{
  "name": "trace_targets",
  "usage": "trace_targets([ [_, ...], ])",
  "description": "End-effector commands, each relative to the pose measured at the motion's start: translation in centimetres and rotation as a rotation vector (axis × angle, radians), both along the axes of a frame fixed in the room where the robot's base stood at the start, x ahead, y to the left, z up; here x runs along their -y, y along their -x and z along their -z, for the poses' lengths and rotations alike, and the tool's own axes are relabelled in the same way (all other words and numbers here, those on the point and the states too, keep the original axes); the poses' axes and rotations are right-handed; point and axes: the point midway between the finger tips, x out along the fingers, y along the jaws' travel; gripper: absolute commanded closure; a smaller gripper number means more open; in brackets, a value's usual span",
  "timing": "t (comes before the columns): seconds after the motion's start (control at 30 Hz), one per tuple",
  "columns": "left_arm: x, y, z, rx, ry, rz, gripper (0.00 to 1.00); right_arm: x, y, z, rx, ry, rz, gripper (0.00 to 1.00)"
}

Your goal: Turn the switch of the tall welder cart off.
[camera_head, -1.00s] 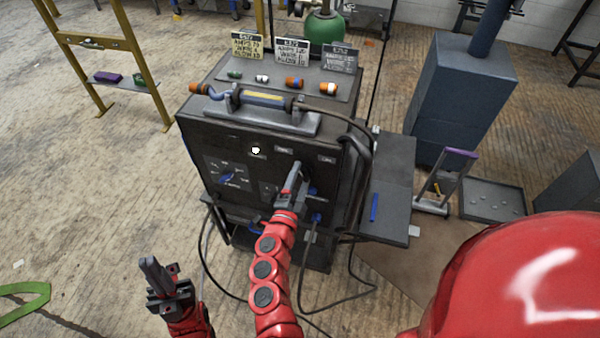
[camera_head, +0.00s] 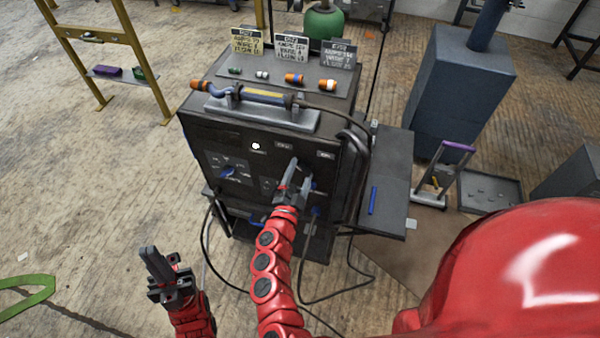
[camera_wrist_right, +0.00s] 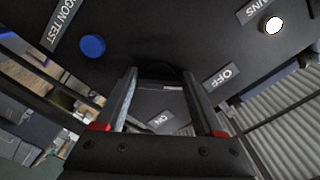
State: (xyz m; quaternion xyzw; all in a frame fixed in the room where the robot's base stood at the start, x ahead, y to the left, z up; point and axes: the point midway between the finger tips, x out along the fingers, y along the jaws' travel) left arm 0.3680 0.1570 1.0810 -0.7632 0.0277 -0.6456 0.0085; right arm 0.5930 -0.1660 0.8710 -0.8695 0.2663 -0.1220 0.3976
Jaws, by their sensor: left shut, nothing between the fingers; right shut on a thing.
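The tall welder cart (camera_head: 222,137) is a dark box with a control panel facing me. My right gripper (camera_head: 293,166) is at the right part of this panel. In the right wrist view its fingers (camera_wrist_right: 160,82) are shut on the dark switch (camera_wrist_right: 160,72), which is mostly hidden between them. An OFF label (camera_wrist_right: 223,74) lies right of the fingers and an ON label (camera_wrist_right: 160,121) shows between them. The switch's exact angle is hard to tell. A white lamp (camera_head: 256,146) glows on the panel, beside the MAINS label. My left gripper (camera_head: 150,254) is shut and empty, left of the cart.
A blue button (camera_wrist_right: 92,46) sits near the ARGON TEST label. A blue knob (camera_head: 228,171) is on the panel's left. Hoses hang on the cart's right side. A side shelf (camera_head: 392,190) and a blue-grey block (camera_head: 450,100) stand right.

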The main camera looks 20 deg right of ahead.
Motion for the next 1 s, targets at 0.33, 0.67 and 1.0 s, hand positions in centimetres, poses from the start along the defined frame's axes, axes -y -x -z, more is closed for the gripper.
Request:
trace_targets([
  [0.33, 0.0, 0.0, 0.0, 0.000, 0.000, 0.000, 1.00, 0.0, 0.0, 0.1, -0.002, 0.000, -0.002, 0.00],
  [0.67, 0.0, 0.0, 0.3, 0.000, 0.000, 0.000, 1.00, -0.8, 0.9, 0.2, -0.002, -0.001, -0.004, 0.00],
  [1.0, 0.0, 0.0, 1.7, 0.000, 0.000, 0.000, 1.00, -5.5, 7.9, 0.4, -0.005, -0.002, -0.006, 0.00],
])
